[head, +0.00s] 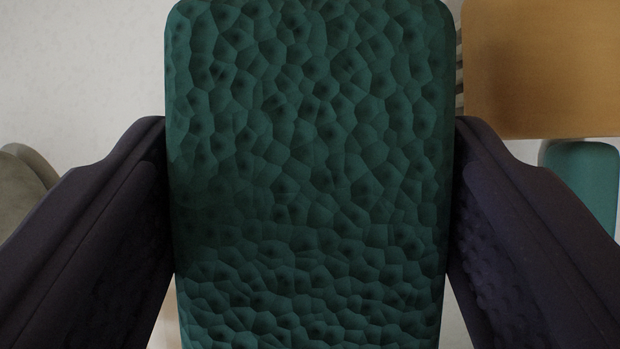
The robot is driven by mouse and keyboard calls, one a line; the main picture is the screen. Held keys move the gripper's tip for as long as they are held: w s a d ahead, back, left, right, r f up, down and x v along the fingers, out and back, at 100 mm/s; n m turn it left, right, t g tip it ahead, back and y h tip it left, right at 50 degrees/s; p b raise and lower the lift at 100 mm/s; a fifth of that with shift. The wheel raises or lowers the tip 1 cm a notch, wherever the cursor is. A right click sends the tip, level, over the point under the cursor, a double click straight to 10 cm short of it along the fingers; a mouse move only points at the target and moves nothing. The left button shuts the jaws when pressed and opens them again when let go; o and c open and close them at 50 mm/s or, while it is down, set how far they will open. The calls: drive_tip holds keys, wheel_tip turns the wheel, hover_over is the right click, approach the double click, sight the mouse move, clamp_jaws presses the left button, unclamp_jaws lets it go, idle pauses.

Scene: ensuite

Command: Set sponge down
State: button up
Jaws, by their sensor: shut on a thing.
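A dark green sponge (308,160) with a pitted, cell-like surface fills the middle of the head view. My gripper (311,195) is shut on it, with one dark finger pressed to its left side and the other to its right side. The sponge's long sides run up and down in the picture. Its lower end runs out of the frame. It hides most of what lies behind it, and I cannot tell how far it is from any surface.
A tan-brown block-like thing (540,68) is at the upper right, with a teal thing (585,180) below it. A rounded grey-olive thing (24,180) shows at the left edge. A pale, plain surface (80,70) fills the upper left.

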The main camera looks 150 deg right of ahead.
drive_tip(key=s+d+p, duration=0.1)
drive_tip(key=s+d, duration=0.2)
drive_tip(key=s+d+p, duration=0.1)
drive_tip(key=s+d, duration=0.3)
drive_tip(key=s+d+r+p, duration=0.1)
drive_tip(key=s+d, duration=0.3)
drive_tip(key=shift+p, duration=0.35)
drive_tip(key=w+d+r+m+h+b, duration=0.1)
drive_tip(key=w+d+r, duration=0.1)
drive_tip(key=w+r, duration=0.6)
drive_tip(key=w+d+r+m+h+b, duration=0.15)
drive_tip(key=w+r, duration=0.35)
drive_tip(key=r, duration=0.5)
drive_tip(key=s+d+r+m+b, duration=0.1)
drive_tip(key=d+r+m, duration=0.1)
drive_tip(key=d+r, duration=0.4)
drive_tip(key=s+d+r+m+t+b, duration=0.1)
drive_tip(key=d+r+b, duration=0.1)
drive_tip(key=d+r, duration=0.5)
wheel_tip(320, 180, up, 7)
drive_tip(key=shift+s+f+m+h, duration=0.15)
drive_tip(key=shift+s+m+h, duration=0.2)
drive_tip(key=shift+h, duration=0.1)
